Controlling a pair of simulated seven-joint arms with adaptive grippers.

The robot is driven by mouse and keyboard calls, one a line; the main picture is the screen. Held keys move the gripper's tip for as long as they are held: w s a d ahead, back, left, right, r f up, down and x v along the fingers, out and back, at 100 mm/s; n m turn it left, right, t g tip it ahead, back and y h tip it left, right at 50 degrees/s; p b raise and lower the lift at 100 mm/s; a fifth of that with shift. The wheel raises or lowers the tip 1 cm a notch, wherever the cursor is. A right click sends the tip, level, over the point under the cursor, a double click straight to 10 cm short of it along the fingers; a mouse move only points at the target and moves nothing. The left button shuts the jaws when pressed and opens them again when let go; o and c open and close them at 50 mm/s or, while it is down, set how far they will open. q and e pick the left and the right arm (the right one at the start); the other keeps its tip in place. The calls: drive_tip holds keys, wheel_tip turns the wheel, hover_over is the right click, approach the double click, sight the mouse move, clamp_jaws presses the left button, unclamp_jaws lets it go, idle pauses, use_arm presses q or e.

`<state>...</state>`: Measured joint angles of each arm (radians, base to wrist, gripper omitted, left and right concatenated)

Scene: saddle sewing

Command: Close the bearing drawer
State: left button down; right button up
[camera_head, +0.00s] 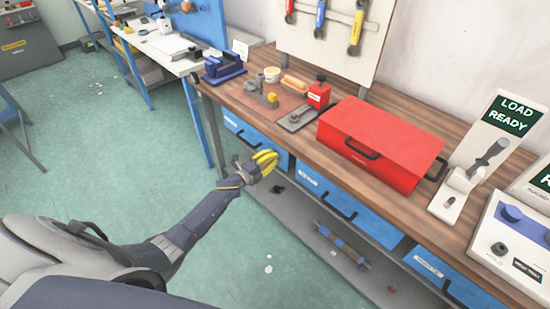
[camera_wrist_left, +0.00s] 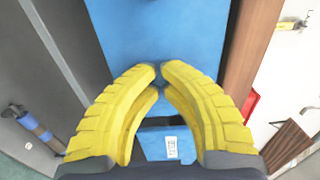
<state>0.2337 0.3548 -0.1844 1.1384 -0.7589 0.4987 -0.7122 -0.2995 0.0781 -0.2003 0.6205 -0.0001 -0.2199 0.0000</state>
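Several blue drawers sit under the wooden bench top in the head view: a left one (camera_head: 236,127), a middle one (camera_head: 325,188) and a right one (camera_head: 450,277). Their white labels are too small to read, so I cannot tell which is the bearing drawer. All look about flush with the bench front. My left gripper (camera_head: 268,160) is at the right part of the left drawer's front. In the left wrist view its yellow fingers (camera_wrist_left: 160,72) have their tips together, empty, before a blue front (camera_wrist_left: 155,30). Contact cannot be told. My right gripper is not in view.
A red toolbox (camera_head: 385,140) stands on the bench top above the middle drawer. A small blue vise (camera_head: 223,66) and a red bottle (camera_head: 318,94) stand further left. A lower shelf (camera_head: 300,222) holds loose parts. The green floor before the bench is mostly clear.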

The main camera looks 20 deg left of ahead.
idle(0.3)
use_arm(q)
drive_tip(key=v, duration=1.4)
